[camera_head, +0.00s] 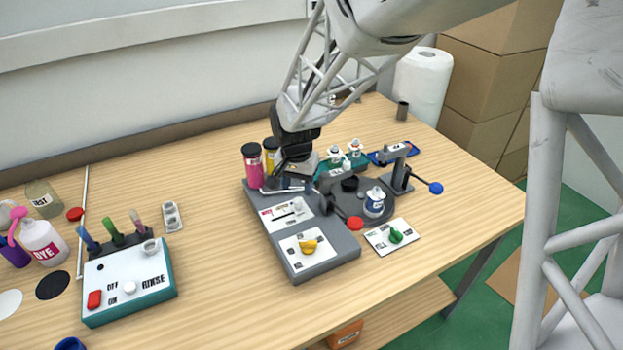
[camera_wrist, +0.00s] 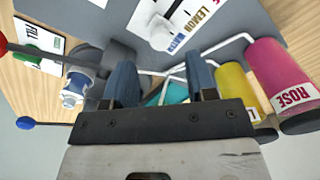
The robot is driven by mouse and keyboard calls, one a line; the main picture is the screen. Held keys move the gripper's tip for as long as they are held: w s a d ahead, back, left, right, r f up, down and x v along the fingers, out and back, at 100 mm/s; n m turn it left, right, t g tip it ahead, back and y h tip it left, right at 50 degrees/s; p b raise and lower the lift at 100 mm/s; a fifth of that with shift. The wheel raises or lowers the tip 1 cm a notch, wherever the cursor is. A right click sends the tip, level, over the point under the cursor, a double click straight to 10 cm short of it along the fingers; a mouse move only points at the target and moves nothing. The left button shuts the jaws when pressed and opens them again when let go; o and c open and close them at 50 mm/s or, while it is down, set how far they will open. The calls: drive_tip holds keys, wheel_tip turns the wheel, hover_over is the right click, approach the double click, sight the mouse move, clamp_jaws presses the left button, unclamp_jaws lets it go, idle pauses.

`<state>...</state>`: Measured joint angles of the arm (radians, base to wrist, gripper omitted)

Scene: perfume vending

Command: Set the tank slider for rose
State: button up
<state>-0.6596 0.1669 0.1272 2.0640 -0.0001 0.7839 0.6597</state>
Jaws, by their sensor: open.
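The tank slider panel (camera_head: 284,214) is a white plate on the grey machine, with a pale slider knob (camera_head: 298,204). In the wrist view the knob (camera_wrist: 163,36) sits on the panel near the water label, with the lemon label beside it; the rose label is not readable there. The pink rose tank (camera_wrist: 279,76) stands beside the yellow tank (camera_wrist: 232,88); the rose tank (camera_head: 252,166) also shows in the head view, left of my gripper. My gripper (camera_wrist: 161,75) is open and empty, above the rear of the machine and apart from the knob.
A yellow knob (camera_head: 308,246) is on the front of the grey machine (camera_head: 330,261). Right of it are a round platform with a white-blue bottle (camera_head: 374,202), a red-tipped lever (camera_head: 355,223) and a green knob (camera_head: 396,235). A rinse box (camera_head: 128,284) stands left.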

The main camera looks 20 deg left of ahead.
sight(298, 200)
drive_tip(key=shift+f, duration=2.55)
clamp_jaws()
